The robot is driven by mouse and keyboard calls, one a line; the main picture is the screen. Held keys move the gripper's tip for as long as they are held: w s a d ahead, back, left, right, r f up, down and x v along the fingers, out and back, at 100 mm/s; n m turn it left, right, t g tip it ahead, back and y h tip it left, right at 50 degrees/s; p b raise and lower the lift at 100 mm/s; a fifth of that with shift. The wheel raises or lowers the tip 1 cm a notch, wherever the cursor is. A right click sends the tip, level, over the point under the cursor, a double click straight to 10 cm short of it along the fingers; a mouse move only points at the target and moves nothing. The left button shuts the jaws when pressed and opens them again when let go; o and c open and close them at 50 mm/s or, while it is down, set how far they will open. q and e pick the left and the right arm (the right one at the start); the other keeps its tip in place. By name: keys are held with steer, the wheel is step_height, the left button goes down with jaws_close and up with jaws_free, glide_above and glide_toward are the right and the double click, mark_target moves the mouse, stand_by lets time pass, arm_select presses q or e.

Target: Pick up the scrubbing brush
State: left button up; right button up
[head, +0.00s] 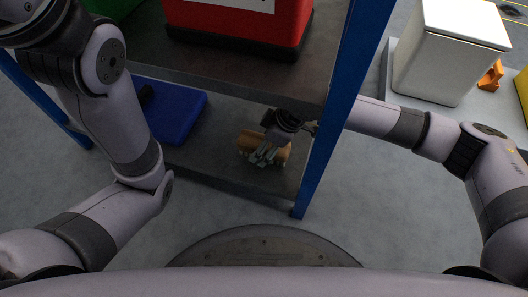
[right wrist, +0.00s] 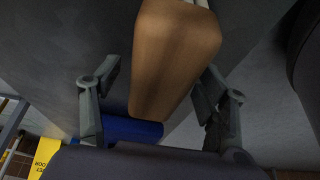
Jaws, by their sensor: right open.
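The scrubbing brush, with a tan wooden body, lies on the lower shelf in the head view (head: 246,144). My right gripper (head: 263,157) reaches in from the right past the blue post and is over the brush, hiding part of it. In the right wrist view the brush's wooden body (right wrist: 172,55) lies between the two spread fingers of the right gripper (right wrist: 160,78). The fingers are open, and a gap shows at the left finger. I cannot tell whether the right finger touches the brush. The bristles are not visible. My left gripper is out of view.
The lower shelf (head: 215,175) sits under a dark upper shelf (head: 250,75) holding a red box (head: 235,25). A blue post (head: 335,110) stands right of the brush. A blue item (head: 178,112) lies left on the shelf. A white box (head: 445,55) stands at the far right.

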steer(key=shift+a+f, duration=0.1)
steer(key=shift+f, duration=0.2)
steer(key=shift+c, duration=0.3)
steer(key=c, duration=1.3)
steer(key=shift+o, duration=0.2)
steer(key=shift+r, duration=0.15)
